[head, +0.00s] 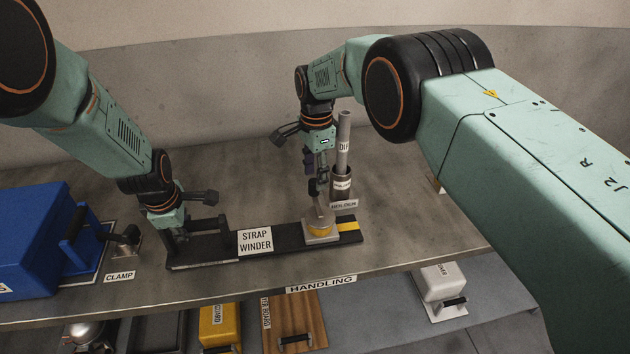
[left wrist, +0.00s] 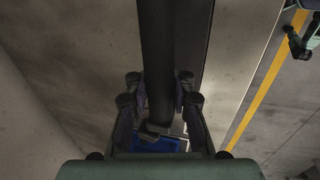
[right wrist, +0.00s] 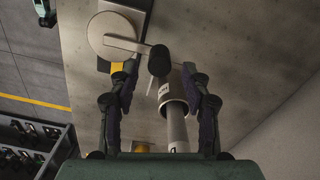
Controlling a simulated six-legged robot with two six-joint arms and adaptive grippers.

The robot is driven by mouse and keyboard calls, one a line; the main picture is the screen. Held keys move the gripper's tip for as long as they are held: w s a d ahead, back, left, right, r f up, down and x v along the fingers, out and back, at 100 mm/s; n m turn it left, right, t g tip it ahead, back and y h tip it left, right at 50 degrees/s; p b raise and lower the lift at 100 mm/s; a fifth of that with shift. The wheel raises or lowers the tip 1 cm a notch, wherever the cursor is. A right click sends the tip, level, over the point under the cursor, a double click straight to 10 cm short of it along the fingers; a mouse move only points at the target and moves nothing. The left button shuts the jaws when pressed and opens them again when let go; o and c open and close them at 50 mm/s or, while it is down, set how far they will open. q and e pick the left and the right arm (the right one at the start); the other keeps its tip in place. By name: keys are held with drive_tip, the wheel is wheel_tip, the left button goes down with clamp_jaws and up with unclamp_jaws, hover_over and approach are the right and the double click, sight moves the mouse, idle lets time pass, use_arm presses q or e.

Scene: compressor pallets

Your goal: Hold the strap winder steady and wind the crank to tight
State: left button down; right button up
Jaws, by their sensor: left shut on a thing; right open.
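The black strap winder (head: 285,238) lies along the bench, with a label on its front and a yellow band near its right end. My left gripper (head: 190,232) is shut on the black bar-like grip at its left end. The left wrist view shows the dark bar (left wrist: 165,60) between the fingers. The crank's round drum (head: 322,231) sits at the right end, yellow-sided with a grey top. In the right wrist view the grey crank arm (right wrist: 124,44) runs from the disc to a black knob (right wrist: 159,62). My right gripper (right wrist: 163,78) is open, its fingers either side of the knob, apparently not touching it.
A holder (head: 341,182) with an upright grey tube (head: 344,140) stands close behind the crank. A blue case (head: 35,240) and a clamp (head: 124,236) are at the left. Below the bench front edge are a yellow box (head: 220,328), a wooden board (head: 293,320) and a white block (head: 442,284).

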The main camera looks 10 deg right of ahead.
wheel_tip(320, 180, up, 9)
idle(0.3)
drive_tip(key=shift+f, duration=0.1)
idle(0.7)
use_arm(q)
drive_tip(key=c, duration=1.1)
unclamp_jaws()
use_arm(e)
drive_tip(key=shift+d, duration=0.1)
use_arm(q)
drive_tip(key=shift+o, duration=0.2)
drive_tip(key=shift+r, duration=0.1)
drive_tip(key=v, duration=1.2)
drive_tip(key=shift+s, duration=0.1)
